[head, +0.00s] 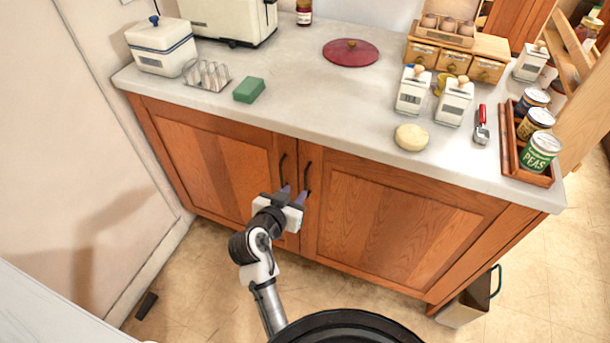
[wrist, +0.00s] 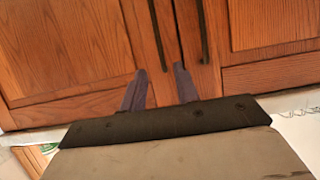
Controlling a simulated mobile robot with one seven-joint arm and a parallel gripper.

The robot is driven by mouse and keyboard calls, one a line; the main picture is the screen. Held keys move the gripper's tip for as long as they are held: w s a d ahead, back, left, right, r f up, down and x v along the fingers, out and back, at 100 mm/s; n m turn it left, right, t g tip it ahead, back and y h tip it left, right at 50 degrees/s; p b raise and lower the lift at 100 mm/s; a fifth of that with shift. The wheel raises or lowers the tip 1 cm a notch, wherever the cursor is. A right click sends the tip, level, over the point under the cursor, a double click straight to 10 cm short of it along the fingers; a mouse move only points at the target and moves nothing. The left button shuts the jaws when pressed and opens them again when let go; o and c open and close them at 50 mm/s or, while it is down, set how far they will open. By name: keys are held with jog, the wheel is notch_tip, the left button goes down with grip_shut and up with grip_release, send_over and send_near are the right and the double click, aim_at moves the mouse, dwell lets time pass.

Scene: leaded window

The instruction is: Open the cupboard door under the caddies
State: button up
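The wooden cupboard has two doors meeting near the middle. The right door (head: 385,225) is shut and lies below the white labelled caddies, one (head: 412,95) beside another (head: 453,106) on the counter. Its dark bar handle (head: 307,176) is upright at the door's left edge; it also shows in the wrist view (wrist: 157,35). The left door (head: 215,160) is shut too, with its own handle (head: 282,170). My gripper (head: 294,192) is in front of the doors near the handles. In the wrist view its fingers (wrist: 160,72) are apart, with the right door's handle end appearing between them; contact cannot be told.
The counter (head: 310,100) carries a sponge (head: 249,90), a toast rack (head: 206,76), a red lid (head: 351,52) and a round pale item (head: 411,137). A tray of cans (head: 517,165) stands at the right. A bin (head: 467,305) sits on the floor by the cupboard's right end.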

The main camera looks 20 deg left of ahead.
aim_at(305, 180)
jog(key=p+x, duration=0.1)
jog(key=x, duration=0.8)
jog(key=shift+w+f+p, duration=0.1)
jog(key=shift+w+p, duration=0.1)
jog(key=shift+p, duration=0.2)
jog(key=shift+c, duration=0.4)
grip_shut()
